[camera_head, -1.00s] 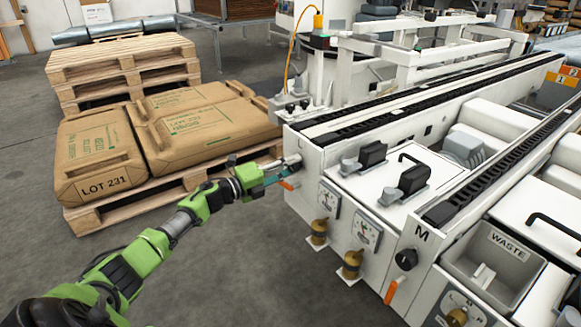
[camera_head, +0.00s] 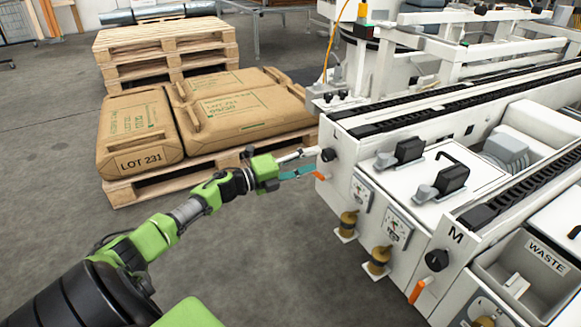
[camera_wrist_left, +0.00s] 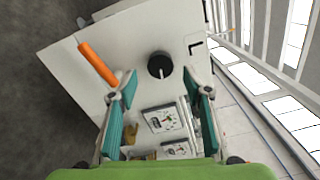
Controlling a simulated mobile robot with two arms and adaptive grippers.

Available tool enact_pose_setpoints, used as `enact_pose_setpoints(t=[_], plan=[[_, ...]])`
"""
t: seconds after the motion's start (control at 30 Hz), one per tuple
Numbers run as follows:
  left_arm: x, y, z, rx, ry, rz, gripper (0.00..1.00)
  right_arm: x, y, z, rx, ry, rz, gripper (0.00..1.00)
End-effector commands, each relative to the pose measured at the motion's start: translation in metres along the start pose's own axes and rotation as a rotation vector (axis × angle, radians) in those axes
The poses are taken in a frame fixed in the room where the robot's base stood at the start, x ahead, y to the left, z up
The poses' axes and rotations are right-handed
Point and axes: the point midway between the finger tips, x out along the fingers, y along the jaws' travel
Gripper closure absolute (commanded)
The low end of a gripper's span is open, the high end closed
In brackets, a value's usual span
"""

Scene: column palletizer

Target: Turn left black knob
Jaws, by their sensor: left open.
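The left black knob (camera_head: 328,155) is on the end panel of the white machine, below the letter L. In the left wrist view the round knob (camera_wrist_left: 160,65) shows a pale pointer mark. My left gripper (camera_head: 313,161) is open, its two fingers reaching toward this knob from the left. In the wrist view the knob lies ahead, between the teal-padded fingers (camera_wrist_left: 163,92) and apart from them. A second black knob (camera_head: 436,260) sits under the letter M, further right. My right gripper is not in view.
An orange lever (camera_head: 321,175) sticks out just below the left knob; it also shows in the wrist view (camera_wrist_left: 98,63). A pallet with brown sacks (camera_head: 140,130) stands behind my arm. The floor in front is clear.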

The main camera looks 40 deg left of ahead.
Motion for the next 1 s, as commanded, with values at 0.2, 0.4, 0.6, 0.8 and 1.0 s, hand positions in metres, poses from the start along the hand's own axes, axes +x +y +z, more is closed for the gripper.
enact_pose_setpoints(t=[0.2, 0.4, 0.6, 0.8, 1.0], plan=[[-0.036, 0.002, -0.001, -0.001, 0.001, 0.004, 0.55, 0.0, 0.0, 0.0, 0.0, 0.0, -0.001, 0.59], [-0.058, 0.001, -0.001, -0.001, 0.001, 0.002, 0.55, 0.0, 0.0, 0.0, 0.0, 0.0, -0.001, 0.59], [-0.067, 0.001, 0.0, -0.001, 0.0, 0.001, 0.55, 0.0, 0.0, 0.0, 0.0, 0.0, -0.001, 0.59], [-0.068, 0.0, 0.0, -0.001, 0.0, 0.0, 0.55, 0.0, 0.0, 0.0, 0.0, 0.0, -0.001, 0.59], [-0.067, 0.001, 0.0, -0.001, 0.0, 0.0, 0.55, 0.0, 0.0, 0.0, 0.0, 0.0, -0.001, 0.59]])
